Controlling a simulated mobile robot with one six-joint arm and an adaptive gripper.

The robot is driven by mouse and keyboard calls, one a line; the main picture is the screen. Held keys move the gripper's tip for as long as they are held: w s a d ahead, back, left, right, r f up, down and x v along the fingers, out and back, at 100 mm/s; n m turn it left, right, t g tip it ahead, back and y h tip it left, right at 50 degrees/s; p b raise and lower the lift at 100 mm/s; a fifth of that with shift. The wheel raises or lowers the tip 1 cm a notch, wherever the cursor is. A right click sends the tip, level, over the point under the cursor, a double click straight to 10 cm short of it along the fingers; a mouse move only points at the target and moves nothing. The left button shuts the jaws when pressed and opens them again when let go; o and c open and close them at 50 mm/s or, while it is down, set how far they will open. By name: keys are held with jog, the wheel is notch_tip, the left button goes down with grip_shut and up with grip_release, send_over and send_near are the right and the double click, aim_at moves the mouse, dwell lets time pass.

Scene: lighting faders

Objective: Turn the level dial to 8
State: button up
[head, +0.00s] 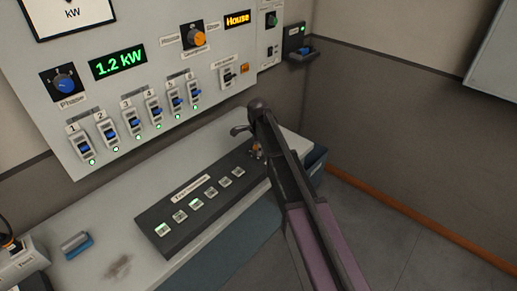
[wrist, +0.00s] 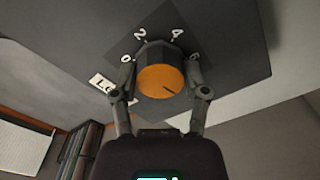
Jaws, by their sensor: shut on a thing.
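In the wrist view the level dial (wrist: 160,82) has a dark rim and an orange face. It sits on a dark plate marked 0, 2, 4 and 6 around its far side; no 8 shows. A dark line on the face points to the lower right, past the 6. My gripper (wrist: 161,76) is shut on the dial, with one finger against its left side and one against its right. The label at lower left is partly hidden by the left finger. In the head view my arm covers this place, and the dial cannot be made out clearly.
A wall panel (head: 140,62) with several blue faders, an orange-capped knob (head: 196,38) and a blue Phase knob (head: 65,83) rises behind the desk. A dark button box (head: 160,217) lies on the desk, left of my arm. Floor to the right is clear.

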jog(key=shift+s, duration=0.15)
jog(key=o, duration=1.2)
jog(key=shift+c, duration=0.2)
